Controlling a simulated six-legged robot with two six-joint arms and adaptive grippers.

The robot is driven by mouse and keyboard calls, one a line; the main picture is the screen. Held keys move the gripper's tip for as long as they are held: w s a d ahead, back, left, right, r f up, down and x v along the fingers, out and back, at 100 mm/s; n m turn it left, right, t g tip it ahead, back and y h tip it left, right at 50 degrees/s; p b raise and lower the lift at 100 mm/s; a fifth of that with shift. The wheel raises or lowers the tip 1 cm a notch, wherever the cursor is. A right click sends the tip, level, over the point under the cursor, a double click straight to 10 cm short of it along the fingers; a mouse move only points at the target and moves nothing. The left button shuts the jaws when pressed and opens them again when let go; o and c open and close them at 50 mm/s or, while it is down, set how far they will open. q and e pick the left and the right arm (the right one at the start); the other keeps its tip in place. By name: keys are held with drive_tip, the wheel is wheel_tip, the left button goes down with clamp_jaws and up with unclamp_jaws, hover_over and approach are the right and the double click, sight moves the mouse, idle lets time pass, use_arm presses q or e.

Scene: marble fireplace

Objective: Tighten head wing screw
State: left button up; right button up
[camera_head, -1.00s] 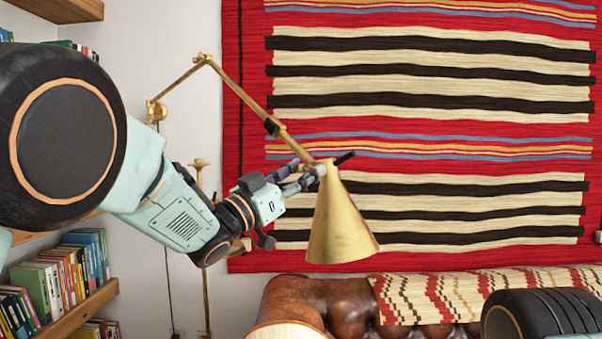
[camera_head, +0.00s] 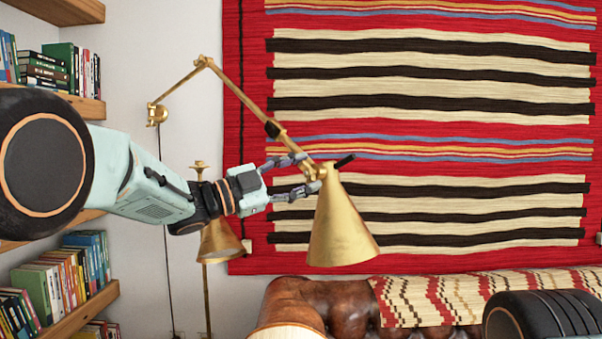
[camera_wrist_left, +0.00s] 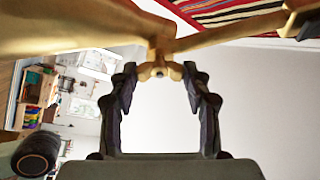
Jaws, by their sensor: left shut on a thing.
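The brass wall lamp hangs in front of the rug, with its cone-shaped head (camera_head: 340,228) pointing down below a jointed brass arm (camera_head: 240,97). My left gripper (camera_head: 311,173) is at the joint on top of the lamp head, coming in from the left. In the left wrist view, its two fingertips (camera_wrist_left: 160,78) are closed on the small brass wing screw (camera_wrist_left: 160,70), one on each side. The screw sits at the joint between the lamp arm and head. In the head view the screw is too small to make out. My right gripper is not in view.
A second brass lamp shade (camera_head: 219,243) on a stand is behind my left wrist. Bookshelves (camera_head: 75,318) line the left wall. A striped red rug (camera_head: 430,140) hangs behind the lamp, with a brown leather sofa (camera_head: 320,300) below. My right arm shows at bottom right.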

use_arm(q)
drive_tip(key=m, duration=0.2)
drive_tip(key=m+g, duration=0.1)
drive_tip(key=m, duration=0.1)
drive_tip(key=shift+w+a+r+g+y+p, duration=0.1)
drive_tip(key=shift+a+r+g+y+p, duration=0.05)
drive_tip(key=shift+r+g+y+p, duration=0.2)
drive_tip(key=shift+r+m+y+p, duration=0.15)
drive_tip(key=shift+m+y+p, duration=0.15)
drive_tip(key=shift+m, duration=0.6)
drive_tip(key=shift+r+m+y+p, duration=0.15)
drive_tip(key=shift+m+y, duration=0.2)
drive_tip(key=shift+m, duration=0.55)
drive_tip(key=shift+g, duration=0.25)
drive_tip(key=o, duration=0.8)
drive_tip(key=shift+o, duration=1.4)
drive_tip(key=shift+w+a+f, duration=0.1)
drive_tip(key=shift+f, duration=0.05)
drive_tip(key=shift+o, duration=0.4)
drive_tip(key=shift+f, duration=0.1)
drive_tip(key=shift+s, duration=0.2)
drive_tip(key=v, duration=1.2)
